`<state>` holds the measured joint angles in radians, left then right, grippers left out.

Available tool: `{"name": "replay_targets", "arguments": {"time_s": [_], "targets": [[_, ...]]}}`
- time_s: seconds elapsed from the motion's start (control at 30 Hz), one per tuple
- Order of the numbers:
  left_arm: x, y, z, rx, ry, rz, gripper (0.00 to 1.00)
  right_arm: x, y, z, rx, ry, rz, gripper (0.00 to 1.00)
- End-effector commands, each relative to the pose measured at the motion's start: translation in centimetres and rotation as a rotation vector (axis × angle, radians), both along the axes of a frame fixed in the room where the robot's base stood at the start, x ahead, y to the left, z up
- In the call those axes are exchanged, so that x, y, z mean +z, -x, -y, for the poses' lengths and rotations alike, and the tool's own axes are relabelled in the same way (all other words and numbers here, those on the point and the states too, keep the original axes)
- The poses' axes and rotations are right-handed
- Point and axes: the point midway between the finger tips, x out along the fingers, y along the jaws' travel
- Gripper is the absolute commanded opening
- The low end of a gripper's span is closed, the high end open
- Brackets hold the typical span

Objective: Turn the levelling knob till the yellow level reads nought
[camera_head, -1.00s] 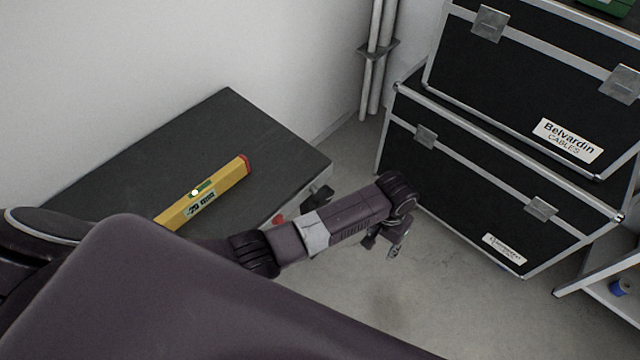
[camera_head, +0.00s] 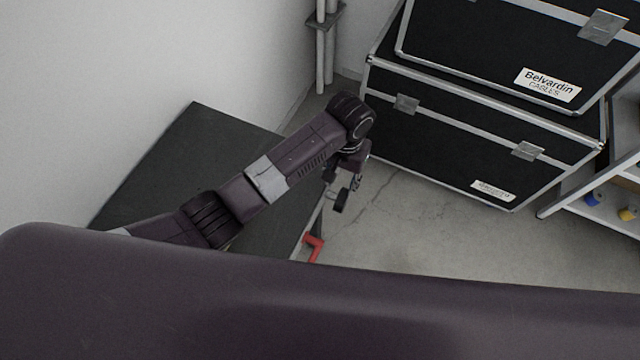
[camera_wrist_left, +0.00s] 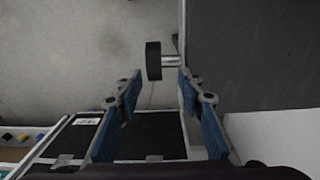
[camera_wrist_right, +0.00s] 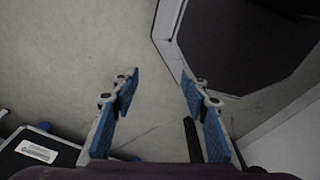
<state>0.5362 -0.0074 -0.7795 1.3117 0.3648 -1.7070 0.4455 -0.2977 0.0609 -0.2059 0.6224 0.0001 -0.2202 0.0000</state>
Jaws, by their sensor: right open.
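The levelling knob (camera_wrist_left: 153,61) is black, on a short metal shaft at the edge of the dark table (camera_wrist_left: 255,50). In the head view the knob (camera_head: 341,201) stands out from the table's right edge. My left gripper (camera_wrist_left: 159,75) is open, with the knob just beyond and between its fingertips; I cannot tell if they touch. In the head view the left gripper (camera_head: 358,170) is above the knob, partly hidden by its wrist. The yellow level is hidden in the head view, where my left arm crosses the table. My right gripper (camera_wrist_right: 159,75) is open and empty above the floor.
A red handle (camera_head: 314,248) sticks out at the table's edge. Black cases (camera_head: 460,135) are stacked at the back right, beside a shelf (camera_head: 600,205) with small coloured items. Pipes (camera_head: 326,50) run up the wall. Floor between table and cases is clear.

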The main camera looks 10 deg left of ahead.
Motion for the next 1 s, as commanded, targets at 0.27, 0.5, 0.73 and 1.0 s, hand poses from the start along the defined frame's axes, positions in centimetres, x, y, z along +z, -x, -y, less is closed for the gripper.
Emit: {"name": "replay_targets", "arguments": {"time_s": [0.27, 0.5, 0.73, 1.0], "targets": [[-3.4, 0.2, 0.1, -0.002, -0.001, -0.004, 0.35, 0.3, 0.3, 2.4, 0.001, 0.027, -0.003, 0.42], [-6.6, 0.2, 0.1, -0.001, -0.001, -0.003, 0.35, 0.3, 0.7, 3.4, -0.001, 0.039, -0.011, 0.42], [-7.7, 0.1, 0.2, -0.002, 0.001, 0.000, 0.35, 0.2, 0.5, 1.0, -0.003, 0.011, -0.007, 0.42], [-7.7, 0.1, 0.2, -0.002, 0.001, 0.000, 0.31, 0.2, 0.4, 1.1, 0.001, 0.012, -0.004, 0.42]]}}
